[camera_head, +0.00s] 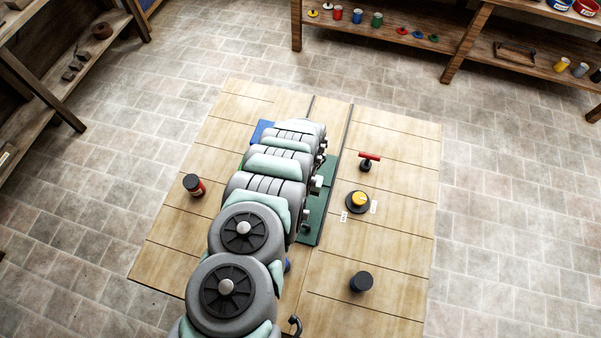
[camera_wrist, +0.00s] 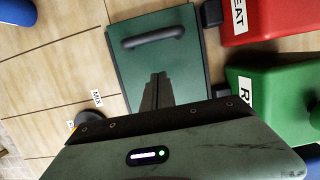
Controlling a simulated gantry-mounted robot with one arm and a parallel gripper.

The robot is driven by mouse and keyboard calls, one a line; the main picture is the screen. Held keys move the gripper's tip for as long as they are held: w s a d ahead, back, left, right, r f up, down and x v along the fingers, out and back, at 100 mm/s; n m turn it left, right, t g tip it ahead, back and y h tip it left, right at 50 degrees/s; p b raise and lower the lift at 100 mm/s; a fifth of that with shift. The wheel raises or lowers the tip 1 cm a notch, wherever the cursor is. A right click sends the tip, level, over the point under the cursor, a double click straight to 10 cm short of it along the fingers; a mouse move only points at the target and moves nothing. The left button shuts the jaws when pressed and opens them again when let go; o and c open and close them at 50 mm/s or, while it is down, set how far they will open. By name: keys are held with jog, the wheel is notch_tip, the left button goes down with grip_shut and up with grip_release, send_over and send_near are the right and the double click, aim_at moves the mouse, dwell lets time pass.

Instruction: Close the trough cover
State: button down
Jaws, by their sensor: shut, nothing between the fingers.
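A flat dark green panel (camera_head: 317,213), apparently the trough cover, lies on the wooden table, partly hidden by my arm in the head view. In the wrist view the green cover (camera_wrist: 195,62) fills the upper middle and has a black bar handle (camera_wrist: 152,39) across it. My gripper (camera_wrist: 157,77) is shut and empty. Its fingertips show over the cover, beside the handle and apart from it in the picture; I cannot tell whether they touch the panel. My arm hides the gripper in the head view.
Dark rails (camera_head: 347,128) run along the table beyond the cover. A red-handled part (camera_head: 368,159), a yellow knob (camera_head: 359,199) and a dark cylinder (camera_head: 361,282) stand at right.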

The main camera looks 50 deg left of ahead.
jog(key=b+v, duration=0.1)
jog(key=v, duration=0.6)
jog(key=shift+w+r+b, duration=0.2)
jog(key=shift+r+b, duration=0.15)
jog(key=shift+a, duration=0.1)
